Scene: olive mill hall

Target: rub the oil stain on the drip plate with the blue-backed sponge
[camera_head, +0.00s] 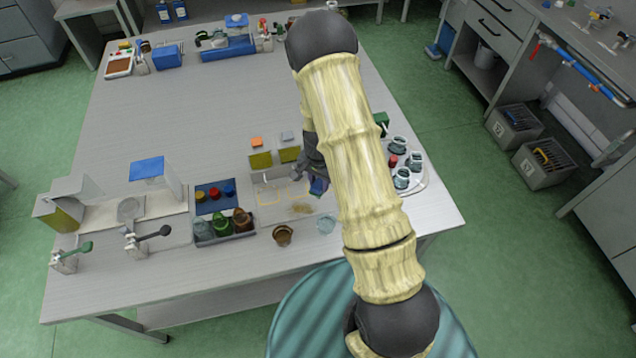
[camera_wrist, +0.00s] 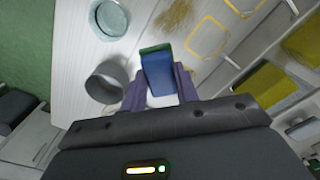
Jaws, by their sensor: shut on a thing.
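My gripper (camera_head: 314,176) is shut on the blue-backed sponge (camera_wrist: 158,74), which has a green layer at its far end in the wrist view. The sponge (camera_head: 319,187) also shows as a small blue patch beside my arm in the head view. The drip plate (camera_head: 268,187) is a pale panel with yellow outlines, just left of my gripper. The brown oil stain (camera_head: 300,209) lies near its front edge. In the wrist view the stain (camera_wrist: 174,16) is beyond the sponge and apart from it. Whether the sponge touches the surface I cannot tell.
A clear glass dish (camera_head: 326,225) and a brown bowl (camera_head: 283,236) stand in front of the plate. A bottle rack (camera_head: 223,238) is to the left. A tray of jars (camera_head: 417,183) is right of my arm. A grey round cup (camera_wrist: 105,84) is close to my gripper.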

